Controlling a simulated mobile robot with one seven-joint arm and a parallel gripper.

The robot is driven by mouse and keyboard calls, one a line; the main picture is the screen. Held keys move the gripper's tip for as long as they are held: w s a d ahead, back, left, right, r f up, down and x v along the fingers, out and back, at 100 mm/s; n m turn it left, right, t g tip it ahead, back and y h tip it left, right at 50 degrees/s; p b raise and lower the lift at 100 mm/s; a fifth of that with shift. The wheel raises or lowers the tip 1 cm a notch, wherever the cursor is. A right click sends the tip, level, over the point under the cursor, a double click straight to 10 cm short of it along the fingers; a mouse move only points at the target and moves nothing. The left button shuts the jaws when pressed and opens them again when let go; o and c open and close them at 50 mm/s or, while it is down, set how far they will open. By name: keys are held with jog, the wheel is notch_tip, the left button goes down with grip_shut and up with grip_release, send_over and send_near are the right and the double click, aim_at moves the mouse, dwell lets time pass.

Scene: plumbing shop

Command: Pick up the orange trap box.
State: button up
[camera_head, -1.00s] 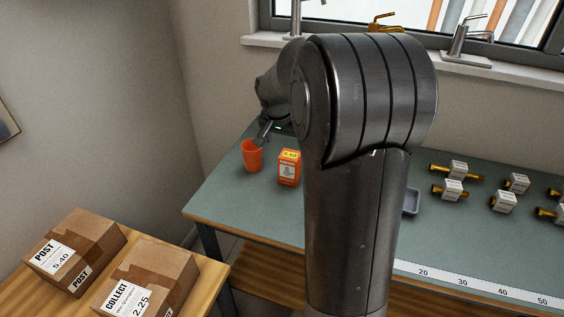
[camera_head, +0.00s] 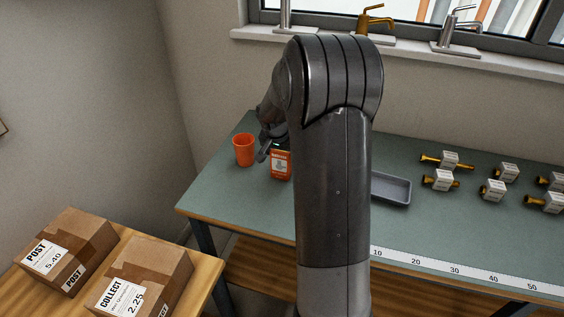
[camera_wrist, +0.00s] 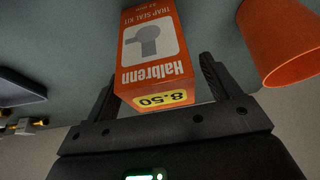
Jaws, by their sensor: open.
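The orange trap box (camera_head: 280,166) stands upright on the green bench, left of my arm, in the head view. In the wrist view the box (camera_wrist: 150,50) appears upside down, with a "Halbrenn" label, a pipe drawing and a yellow 8.50 price sticker. My gripper (camera_wrist: 160,80) is open, with one finger on each side of the box's top end in that view. I cannot tell whether either finger touches it. In the head view my gripper (camera_head: 264,152) is at the box's top left, partly hidden by my arm.
An orange cup (camera_head: 243,150) stands just left of the box; it also shows close to the right finger in the wrist view (camera_wrist: 284,45). A grey tray (camera_head: 391,188) and several brass fittings (camera_head: 440,180) lie to the right. Two cartons (camera_head: 140,278) sit on the wooden table at lower left.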

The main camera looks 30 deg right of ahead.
jog(key=shift+d+f, duration=0.1)
jog(key=shift+f, duration=0.15)
jog(key=c, duration=1.2)
